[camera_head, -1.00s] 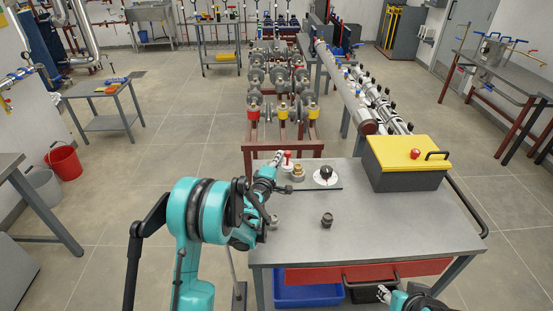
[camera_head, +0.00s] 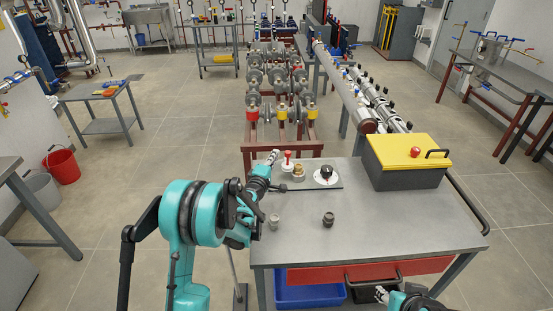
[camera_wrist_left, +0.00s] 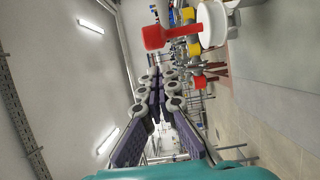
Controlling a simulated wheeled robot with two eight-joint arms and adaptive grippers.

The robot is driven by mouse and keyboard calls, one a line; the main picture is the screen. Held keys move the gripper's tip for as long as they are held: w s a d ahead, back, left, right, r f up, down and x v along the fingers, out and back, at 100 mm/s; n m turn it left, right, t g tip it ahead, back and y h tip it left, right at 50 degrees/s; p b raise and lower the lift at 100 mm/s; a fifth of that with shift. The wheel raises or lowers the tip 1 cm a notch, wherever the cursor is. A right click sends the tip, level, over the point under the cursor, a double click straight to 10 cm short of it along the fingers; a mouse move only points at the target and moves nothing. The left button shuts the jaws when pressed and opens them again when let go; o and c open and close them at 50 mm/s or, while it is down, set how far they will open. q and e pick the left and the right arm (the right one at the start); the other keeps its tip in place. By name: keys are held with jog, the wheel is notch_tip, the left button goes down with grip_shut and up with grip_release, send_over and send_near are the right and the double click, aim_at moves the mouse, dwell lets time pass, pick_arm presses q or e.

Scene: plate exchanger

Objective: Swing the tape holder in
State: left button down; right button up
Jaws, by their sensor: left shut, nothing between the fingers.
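On the cart's dark mat (camera_head: 325,186) stand a small red-topped piece (camera_head: 288,158), a brass-coloured fitting (camera_head: 298,173) and a white disc with a black knob (camera_head: 316,178). I cannot tell for certain which part is the tape holder. My left gripper (camera_head: 273,157) is at the mat's left end, just left of the red-topped piece, shut and empty. In the left wrist view its fingers (camera_wrist_left: 155,100) point away, with a red-ended piece (camera_wrist_left: 160,36) and a white round part (camera_wrist_left: 212,22) at upper right. My right gripper (camera_head: 382,294) shows only partly at the bottom edge.
The grey cart top (camera_head: 400,222) has free room at front and right. A dark fitting (camera_head: 328,219) and a grey fitting (camera_head: 274,221) stand near its front. A yellow-lidded toolbox (camera_head: 408,165) fills the back right. A pipe rack (camera_head: 280,90) stands behind.

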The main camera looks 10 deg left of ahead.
pick_arm(q)
jog(key=s+d+p, duration=0.1)
jog(key=s+p, duration=0.1)
jog(key=s, duration=0.7)
jog(key=shift+s+d, duration=0.25)
jog(key=shift+d, duration=0.15)
pick_arm(e)
jog(key=shift+a+r, duration=0.25)
jog(key=shift+r, duration=0.2)
jog(key=shift+a+r, duration=0.2)
jog(key=shift+r, duration=0.25)
